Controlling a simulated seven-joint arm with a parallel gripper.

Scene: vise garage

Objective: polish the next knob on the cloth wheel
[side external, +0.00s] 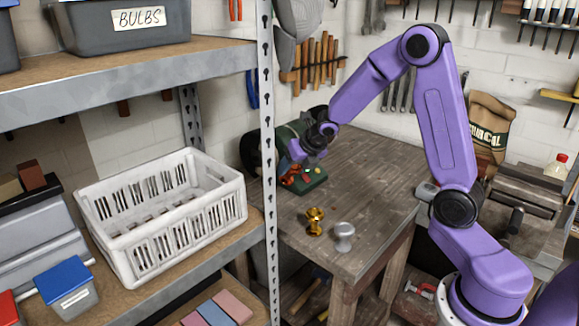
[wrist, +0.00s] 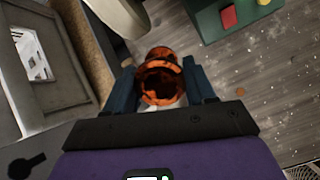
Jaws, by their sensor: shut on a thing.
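My gripper (wrist: 160,85) is shut on a copper-coloured knob (wrist: 160,62), dark and blotchy on the face toward the wrist camera. A pale wheel (wrist: 118,14), which looks like the cloth wheel, is just beyond the knob to the upper left. I cannot tell whether they touch. In the side view my gripper (side external: 297,156) is down at the green machine (side external: 307,183), whose body is partly hidden by my arm. A brass knob (side external: 315,221) and a silver knob (side external: 344,236) stand on the bench, apart from my gripper.
The wooden bench (side external: 365,180) is mostly clear right of the machine. Red and yellow buttons (wrist: 229,17) show on the machine's base. A metal shelf post (side external: 266,120) stands at the bench's left, with a white crate (side external: 160,215) on the shelf. A paper bag (side external: 490,125) is behind my arm.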

